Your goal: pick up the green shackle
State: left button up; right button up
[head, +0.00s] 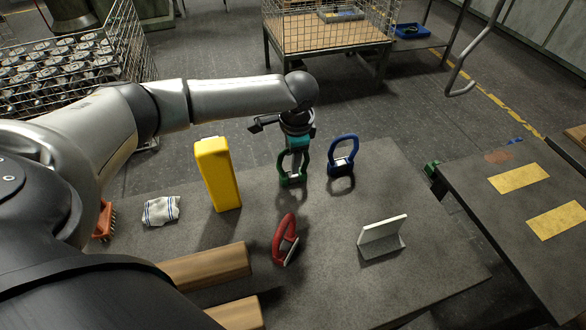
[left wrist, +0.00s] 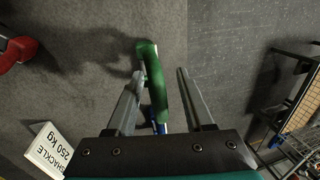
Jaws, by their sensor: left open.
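The green shackle (head: 282,176) stands upright near the table's far edge in the head view. My left gripper (head: 295,160) is directly above it, pointing down, and hides part of it. In the left wrist view the green bow of the shackle (left wrist: 155,75) lies between the two parted fingers of my open left gripper (left wrist: 160,73). It is close to the left finger, and I cannot tell whether they touch. My right gripper is not in view.
A blue shackle (head: 343,150) stands close on the right. A red shackle (head: 285,238) is nearer, beside a white sign (head: 382,230). A yellow block (head: 217,175), a striped cloth (head: 161,210) and wooden beams (head: 205,268) are to the left. The table's right front is clear.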

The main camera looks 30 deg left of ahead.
pick_arm(q)
jog(key=shift+c, duration=0.3)
grip_shut()
dwell(1.0)
